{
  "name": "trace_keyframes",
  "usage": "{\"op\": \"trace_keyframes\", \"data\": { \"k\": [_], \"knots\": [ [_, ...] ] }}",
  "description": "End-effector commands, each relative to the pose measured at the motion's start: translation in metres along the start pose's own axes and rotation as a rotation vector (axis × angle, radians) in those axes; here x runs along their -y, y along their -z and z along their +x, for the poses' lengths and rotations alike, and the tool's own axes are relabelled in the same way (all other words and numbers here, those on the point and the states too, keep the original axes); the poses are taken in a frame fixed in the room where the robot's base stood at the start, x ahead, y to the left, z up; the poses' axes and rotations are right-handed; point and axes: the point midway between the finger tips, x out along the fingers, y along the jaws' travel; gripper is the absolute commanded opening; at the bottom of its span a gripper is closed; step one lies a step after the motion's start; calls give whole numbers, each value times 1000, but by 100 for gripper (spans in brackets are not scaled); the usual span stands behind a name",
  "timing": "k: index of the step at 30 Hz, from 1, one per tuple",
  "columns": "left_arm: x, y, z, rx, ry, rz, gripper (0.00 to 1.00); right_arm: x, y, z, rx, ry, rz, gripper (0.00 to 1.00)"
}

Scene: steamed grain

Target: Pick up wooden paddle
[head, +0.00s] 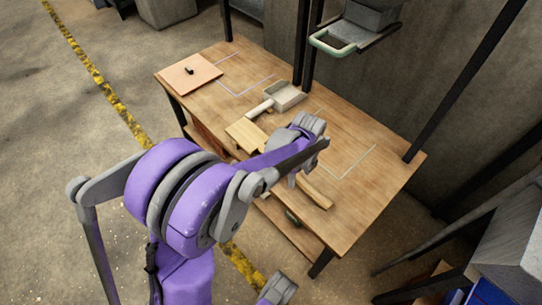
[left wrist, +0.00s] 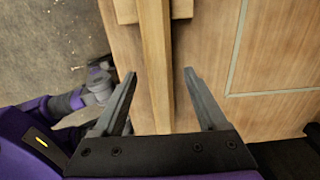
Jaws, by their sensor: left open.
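The wooden paddle (head: 246,135) lies on the wooden table, its broad end to the upper left and its narrow handle (head: 316,193) toward the front edge. My left arm hides its middle in the head view. In the left wrist view, the long light handle (left wrist: 156,60) runs between the two fingers of my left gripper (left wrist: 159,73). The fingers are apart, with a gap on each side of the handle. The broad part of the paddle shows at the top edge of that view.
A square-boxed scoop (head: 288,96) lies behind the paddle. A flat board (head: 188,77) with a small dark item sits at the table's far left. Pale outlines mark the table (head: 375,195). Dark posts stand along its back, and a green-rimmed holder (head: 333,44) hangs above.

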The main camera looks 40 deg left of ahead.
Motion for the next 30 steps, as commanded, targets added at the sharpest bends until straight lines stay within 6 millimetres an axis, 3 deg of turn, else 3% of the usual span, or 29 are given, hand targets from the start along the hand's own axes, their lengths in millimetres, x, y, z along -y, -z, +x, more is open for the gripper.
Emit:
{"op": "trace_keyframes", "data": {
  "k": [3, 9, 21, 30],
  "knots": [
    [0, 0, 11, 0, 0, 0, 75, 0, -1, 5, 2, 0, 0, 33],
    [0, 0, 10, 0, 0, 0, 73, 0, -1, 4, 1, 0, 0, 33],
    [0, 0, 10, 0, 0, 0, 1, 0, -1, 4, 1, 0, 0, 33],
    [0, 0, 10, 0, 0, 0, 0, 0, -1, 4, 1, 0, 0, 33]
  ]
}}
